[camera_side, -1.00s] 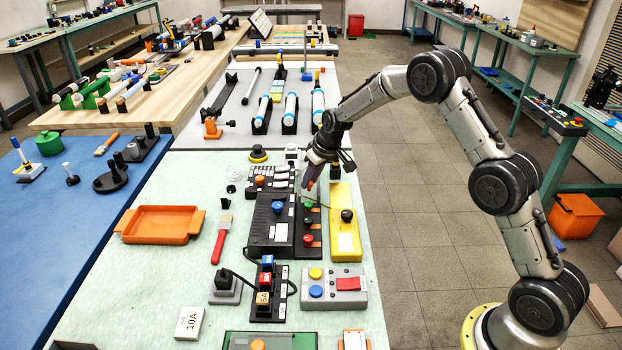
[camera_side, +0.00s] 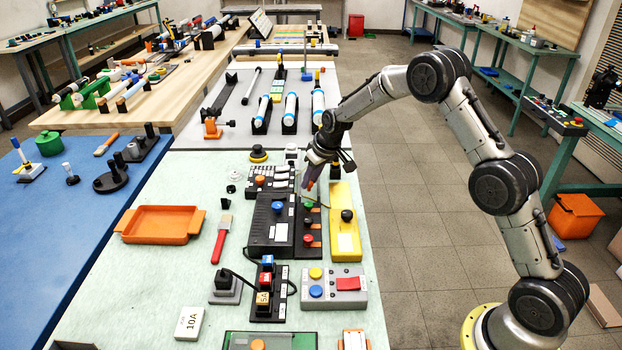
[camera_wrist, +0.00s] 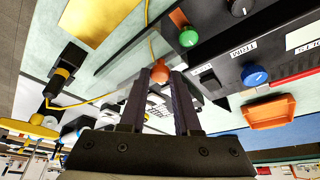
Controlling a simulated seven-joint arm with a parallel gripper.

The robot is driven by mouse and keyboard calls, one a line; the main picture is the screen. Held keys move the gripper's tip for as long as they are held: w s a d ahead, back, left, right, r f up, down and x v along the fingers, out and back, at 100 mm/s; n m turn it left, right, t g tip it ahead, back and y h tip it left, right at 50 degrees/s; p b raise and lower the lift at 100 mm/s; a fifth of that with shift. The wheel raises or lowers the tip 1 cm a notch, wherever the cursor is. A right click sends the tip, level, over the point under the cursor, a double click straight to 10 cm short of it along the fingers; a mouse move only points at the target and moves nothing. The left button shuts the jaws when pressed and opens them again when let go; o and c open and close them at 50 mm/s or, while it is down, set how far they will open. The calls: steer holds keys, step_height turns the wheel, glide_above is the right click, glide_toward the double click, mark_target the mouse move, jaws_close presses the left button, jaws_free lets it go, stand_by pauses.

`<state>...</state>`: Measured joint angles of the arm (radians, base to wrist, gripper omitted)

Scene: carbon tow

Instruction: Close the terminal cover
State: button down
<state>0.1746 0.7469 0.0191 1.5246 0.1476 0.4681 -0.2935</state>
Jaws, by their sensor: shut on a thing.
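My gripper (camera_side: 308,186) is low over the far end of the black panel strip (camera_side: 314,229). In the wrist view, the fingertips of my gripper (camera_wrist: 159,78) are closed together on a small orange knob (camera_wrist: 158,74). A dark, see-through sheet (camera_wrist: 128,52) lies beside the knob in that view; it may be the terminal cover, but I cannot tell its edges or angle for sure. A green button (camera_wrist: 188,38) and a blue knob (camera_wrist: 255,75) are on the panels nearby.
A long yellow box (camera_side: 345,245) with a black knob stands right of the strip. A black box with a blue knob (camera_side: 277,207) stands left of it. A yellow cable (camera_wrist: 85,103) runs close to my fingers. An orange tray (camera_side: 160,224) is farther left.

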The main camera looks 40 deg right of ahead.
steer(key=s+a, duration=1.3)
steer(key=shift+s+a, duration=0.2)
steer(key=c, duration=0.6)
jaws_free()
steer(key=shift+s+r, duration=0.1)
steer(key=shift+r, duration=0.45)
steer(key=v, duration=1.2)
steer(key=shift+s+r, duration=0.3)
